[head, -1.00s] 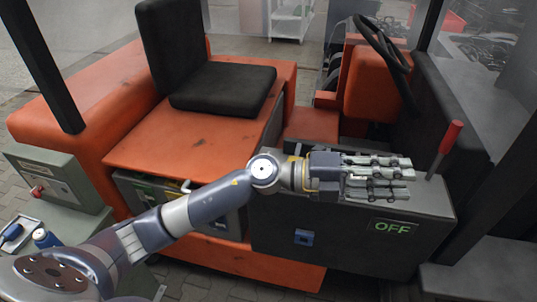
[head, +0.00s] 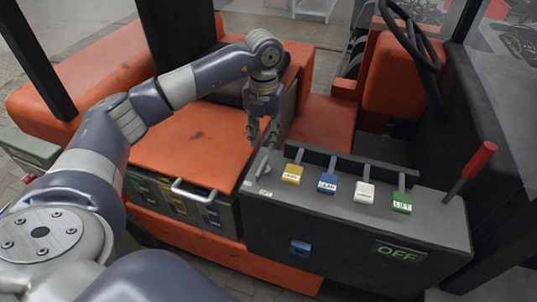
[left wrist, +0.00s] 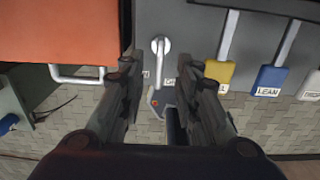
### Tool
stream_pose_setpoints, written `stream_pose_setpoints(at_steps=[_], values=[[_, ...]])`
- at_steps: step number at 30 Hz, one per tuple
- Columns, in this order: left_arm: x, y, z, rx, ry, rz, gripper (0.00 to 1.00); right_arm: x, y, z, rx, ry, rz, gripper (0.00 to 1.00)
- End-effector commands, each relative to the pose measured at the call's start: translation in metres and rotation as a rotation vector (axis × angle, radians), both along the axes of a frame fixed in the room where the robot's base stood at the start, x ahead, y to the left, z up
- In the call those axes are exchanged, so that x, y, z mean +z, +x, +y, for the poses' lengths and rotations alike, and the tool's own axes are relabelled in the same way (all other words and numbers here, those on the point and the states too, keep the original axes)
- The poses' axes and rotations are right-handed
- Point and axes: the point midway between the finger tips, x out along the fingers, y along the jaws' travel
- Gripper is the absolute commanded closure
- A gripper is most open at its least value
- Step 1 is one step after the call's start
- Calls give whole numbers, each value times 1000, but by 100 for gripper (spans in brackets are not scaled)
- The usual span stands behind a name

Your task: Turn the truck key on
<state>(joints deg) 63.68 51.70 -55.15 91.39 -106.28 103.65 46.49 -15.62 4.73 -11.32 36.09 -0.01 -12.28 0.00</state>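The grey truck key (head: 263,166) sits on the left end of the dark console's top (head: 330,215). In the left wrist view the key (left wrist: 161,47) is a light, bent handle between the fingertips in the picture. My left gripper (head: 262,138) points down just above and behind the key. In the left wrist view the left gripper (left wrist: 157,66) is open, with nothing held. I cannot tell whether a finger touches the key. A panel on the console front (head: 399,252) reads OFF in green. My right gripper is not in view.
Yellow (head: 292,174), blue (head: 328,184), white (head: 364,193) and green (head: 402,203) labelled levers line the console right of the key. A red-handled lever (head: 483,159) stands at the right end. The orange seat base (head: 190,145) lies left.

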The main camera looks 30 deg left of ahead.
Motion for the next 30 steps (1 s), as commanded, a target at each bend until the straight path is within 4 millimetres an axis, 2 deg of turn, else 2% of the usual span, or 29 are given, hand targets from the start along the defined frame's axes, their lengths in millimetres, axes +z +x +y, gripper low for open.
stream_pose_setpoints(at_steps=[3, 6, 9, 11, 15, 20, 23, 27, 30], values=[[-19, -2, 0, 0, -1, 6, 70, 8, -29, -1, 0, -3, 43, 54], [-40, -2, 0, -1, -2, 8, 70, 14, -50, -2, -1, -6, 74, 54], [-58, -2, -1, -1, -3, 5, 70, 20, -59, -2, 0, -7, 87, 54], [-68, -2, -1, -2, -2, 5, 70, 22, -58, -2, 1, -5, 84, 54], [-84, -1, -1, -2, -5, 3, 70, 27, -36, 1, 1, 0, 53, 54], [-92, -1, -1, -3, -4, 0, 70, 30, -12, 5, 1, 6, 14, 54], [-93, 0, -1, -3, -4, -1, 70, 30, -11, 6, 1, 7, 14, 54], [-93, 0, -1, -3, -4, -1, 70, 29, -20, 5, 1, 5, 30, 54], [-93, 0, -1, -3, -4, -1, 93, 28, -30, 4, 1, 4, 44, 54]])
